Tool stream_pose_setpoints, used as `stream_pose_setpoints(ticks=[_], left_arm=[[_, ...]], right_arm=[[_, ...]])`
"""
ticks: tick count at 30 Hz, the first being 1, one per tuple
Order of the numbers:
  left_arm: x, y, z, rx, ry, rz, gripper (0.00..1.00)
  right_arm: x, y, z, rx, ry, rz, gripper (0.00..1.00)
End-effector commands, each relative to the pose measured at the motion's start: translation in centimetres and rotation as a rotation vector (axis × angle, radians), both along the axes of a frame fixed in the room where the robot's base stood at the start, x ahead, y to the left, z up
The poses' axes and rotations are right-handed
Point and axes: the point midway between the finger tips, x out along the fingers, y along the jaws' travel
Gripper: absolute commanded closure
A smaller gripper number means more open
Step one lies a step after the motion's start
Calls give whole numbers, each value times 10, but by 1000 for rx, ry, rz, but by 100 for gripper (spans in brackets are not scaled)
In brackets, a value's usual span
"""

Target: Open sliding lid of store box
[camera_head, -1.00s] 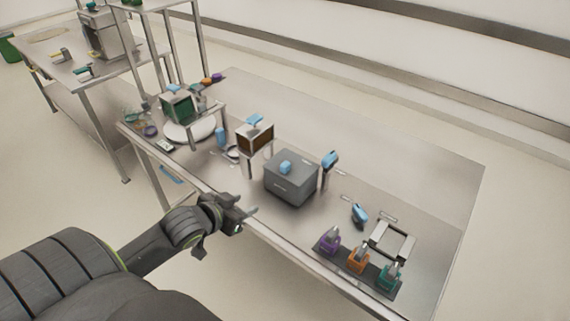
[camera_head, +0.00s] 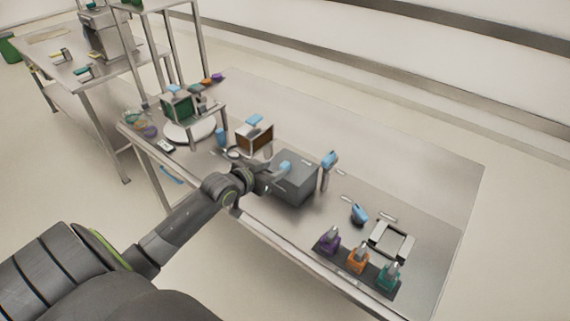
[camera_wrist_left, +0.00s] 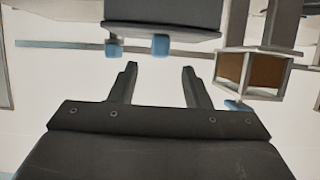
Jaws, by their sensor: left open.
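The store box is a dark grey block (camera_head: 300,184) near the middle of the table's front half. A small blue handle (camera_head: 286,165) stands on its flat lid. My left gripper (camera_head: 275,172) reaches over the box's near left edge, close to the handle. In the left wrist view, which looks upside down, my left gripper (camera_wrist_left: 160,68) is open and empty. There the blue handle (camera_wrist_left: 160,46) lies in line with the gap between the fingers, seemingly just beyond the tips. The grey box (camera_wrist_left: 162,14) shows at the top. My right gripper is out of view.
A brown framed box (camera_head: 255,137) stands just left of the store box. A post with a blue top (camera_head: 329,160) stands close on its right. Purple, orange and teal bottles (camera_head: 358,260) stand at the front right. The table's back (camera_head: 400,160) is clear.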

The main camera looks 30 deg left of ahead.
Motion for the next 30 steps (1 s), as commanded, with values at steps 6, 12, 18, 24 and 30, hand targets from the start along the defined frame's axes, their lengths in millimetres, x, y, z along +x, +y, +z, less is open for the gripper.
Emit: stream_pose_setpoints(ticks=[6,12,18,24,30], left_arm=[[33,-3,-12,-3,-1,0,56],[53,-5,-22,-2,1,0,56],[62,-5,-26,0,0,-1,56],[64,-6,-26,0,0,-1,56],[63,-5,-27,0,1,-1,69]], right_arm=[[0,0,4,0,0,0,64],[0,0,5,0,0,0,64],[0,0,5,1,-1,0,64],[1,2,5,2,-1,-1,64],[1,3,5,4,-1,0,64]])
